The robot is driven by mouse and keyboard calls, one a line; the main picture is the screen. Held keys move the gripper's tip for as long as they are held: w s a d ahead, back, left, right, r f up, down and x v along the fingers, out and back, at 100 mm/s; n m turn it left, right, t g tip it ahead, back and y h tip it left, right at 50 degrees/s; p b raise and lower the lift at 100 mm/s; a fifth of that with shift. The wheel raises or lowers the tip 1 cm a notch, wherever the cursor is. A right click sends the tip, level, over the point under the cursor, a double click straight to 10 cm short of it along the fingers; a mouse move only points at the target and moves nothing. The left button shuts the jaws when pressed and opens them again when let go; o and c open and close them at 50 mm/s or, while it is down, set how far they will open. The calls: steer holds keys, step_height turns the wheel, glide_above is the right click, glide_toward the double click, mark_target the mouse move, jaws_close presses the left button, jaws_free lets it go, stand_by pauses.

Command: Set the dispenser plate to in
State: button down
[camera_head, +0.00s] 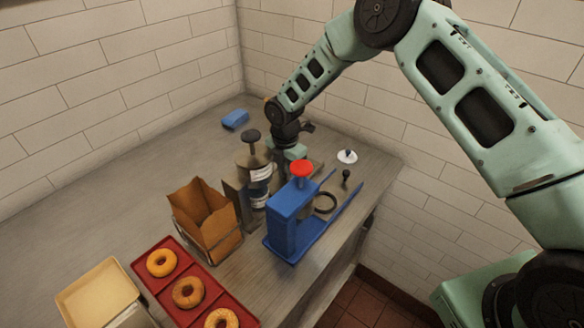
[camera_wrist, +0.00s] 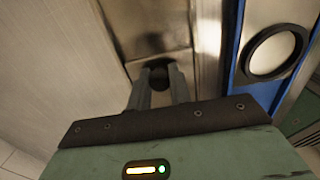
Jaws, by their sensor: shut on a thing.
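The dispenser (camera_head: 252,172) stands upright near the middle of the counter in the head view, a steel body with a dark top knob. My gripper (camera_head: 296,153) reaches down behind it. In the wrist view my gripper (camera_wrist: 159,76) is shut on a small dark knob (camera_wrist: 158,80), with one finger on each side. The knob is at the lower edge of a steel surface (camera_wrist: 150,18), which appears to be part of the dispenser. The dispenser plate cannot be made out clearly; whether it is in or out cannot be told.
A blue press (camera_head: 288,220) with a red knob (camera_head: 301,168) stands close to the right of the dispenser. A brown paper bag (camera_head: 205,215) is at its left. A red tray (camera_head: 212,312) holds bagels in front. A blue block (camera_head: 235,119) lies behind.

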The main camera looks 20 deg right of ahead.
steer(key=shift+s+a, duration=0.1)
steer(key=shift+a, duration=0.1)
steer(key=c, duration=1.3)
jaws_free()
steer(key=shift+r, duration=0.2)
step_height(320, 180, up, 17)
steer(key=b, duration=0.4)
